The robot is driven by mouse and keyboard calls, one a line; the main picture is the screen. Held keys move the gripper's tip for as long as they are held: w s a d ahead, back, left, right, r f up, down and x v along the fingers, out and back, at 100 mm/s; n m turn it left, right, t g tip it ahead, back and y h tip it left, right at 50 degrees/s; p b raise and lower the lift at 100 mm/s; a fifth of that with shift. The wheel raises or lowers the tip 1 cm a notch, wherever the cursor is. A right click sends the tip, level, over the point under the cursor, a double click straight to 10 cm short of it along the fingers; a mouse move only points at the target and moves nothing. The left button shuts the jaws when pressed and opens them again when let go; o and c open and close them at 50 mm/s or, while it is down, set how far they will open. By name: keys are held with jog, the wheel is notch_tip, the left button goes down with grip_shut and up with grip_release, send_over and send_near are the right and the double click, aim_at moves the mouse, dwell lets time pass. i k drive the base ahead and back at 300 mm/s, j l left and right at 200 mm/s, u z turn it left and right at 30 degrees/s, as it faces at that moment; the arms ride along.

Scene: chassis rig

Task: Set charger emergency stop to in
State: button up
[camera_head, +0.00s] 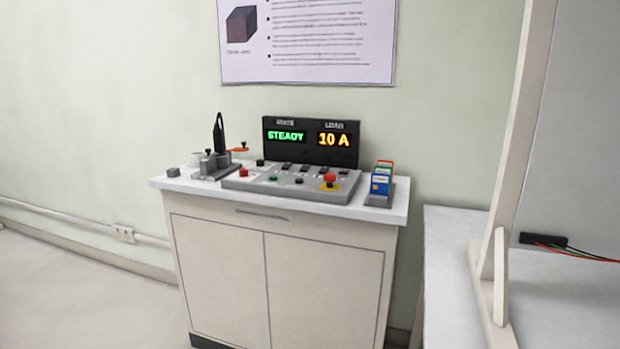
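The charger's control panel (290,187) is a low grey console on top of a beige cabinet. Its emergency stop (330,178) is a red mushroom button on a yellow base, at the right front of the panel. I cannot tell from this distance whether the button is in or out. Behind the panel a black display (311,141) reads "STEADY" in green and "10 A" in yellow. My gripper is not in view.
The cabinet (275,265) stands against the wall. A card holder (379,199) is right of the panel; a grey fixture (213,166) with a black upright part is left. A white table (455,290) with a board frame (510,150) stands at right. Floor at left is clear.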

aim_at(328, 177)
jog(key=i+j, duration=0.1)
jog(key=i, duration=0.4)
jog(key=i+j, duration=0.1)
jog(key=i, duration=0.4)
